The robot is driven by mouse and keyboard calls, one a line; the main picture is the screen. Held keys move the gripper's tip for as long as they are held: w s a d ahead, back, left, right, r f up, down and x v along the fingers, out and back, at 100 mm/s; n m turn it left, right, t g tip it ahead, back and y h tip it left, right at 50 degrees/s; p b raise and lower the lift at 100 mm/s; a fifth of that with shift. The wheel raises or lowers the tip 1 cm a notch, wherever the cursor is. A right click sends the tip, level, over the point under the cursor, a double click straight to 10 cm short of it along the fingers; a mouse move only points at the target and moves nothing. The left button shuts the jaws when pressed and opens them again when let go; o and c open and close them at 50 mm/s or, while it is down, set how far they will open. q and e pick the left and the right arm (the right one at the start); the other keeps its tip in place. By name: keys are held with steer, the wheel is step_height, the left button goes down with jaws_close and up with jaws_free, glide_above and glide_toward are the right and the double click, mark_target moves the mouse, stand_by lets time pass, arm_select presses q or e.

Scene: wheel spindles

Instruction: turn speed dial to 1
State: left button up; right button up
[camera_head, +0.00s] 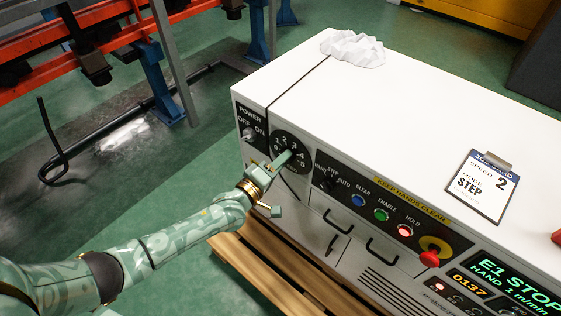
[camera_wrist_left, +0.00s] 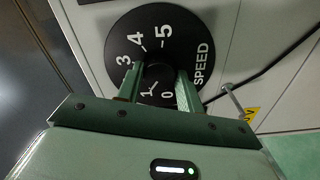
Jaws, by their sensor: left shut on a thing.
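The speed dial (camera_head: 297,166) is a round black plate with white numbers on the front panel of the white machine. The wrist view shows the same dial (camera_wrist_left: 187,49) close up, with 0, 1, 3, 4, 5 and the word SPEED readable. My left gripper (camera_head: 284,160) is at the dial. In the wrist view my left gripper (camera_wrist_left: 158,88) has its two fingers on either side of the dark central knob (camera_wrist_left: 159,73), shut on it. The 2 is hidden there by a finger. I cannot tell which number the knob points to. My right gripper is not in view.
A POWER switch (camera_head: 248,136) is left of the dial. A mode selector, lit buttons and a red knob (camera_head: 429,258) lie to the right. A clipboard card (camera_head: 482,186) on top reads SPEED 2, MODE STEP. The display (camera_head: 513,288) reads E1 STOP, HAND 1 m/min. A crumpled white cloth (camera_head: 353,48) lies on top.

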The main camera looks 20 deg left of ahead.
arm_select(q)
steer(key=shift+n, duration=0.6)
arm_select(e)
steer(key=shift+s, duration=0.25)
arm_select(q)
steer(key=shift+f, duration=0.1)
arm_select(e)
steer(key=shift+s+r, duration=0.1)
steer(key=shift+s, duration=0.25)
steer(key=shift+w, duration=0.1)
arm_select(q)
steer(key=o, duration=0.9)
steer(key=shift+o, duration=0.4)
steer(key=p+v, duration=0.4)
steer(key=v, duration=1.2)
steer(key=shift+s+p, duration=0.2)
steer(key=shift+p, duration=0.2)
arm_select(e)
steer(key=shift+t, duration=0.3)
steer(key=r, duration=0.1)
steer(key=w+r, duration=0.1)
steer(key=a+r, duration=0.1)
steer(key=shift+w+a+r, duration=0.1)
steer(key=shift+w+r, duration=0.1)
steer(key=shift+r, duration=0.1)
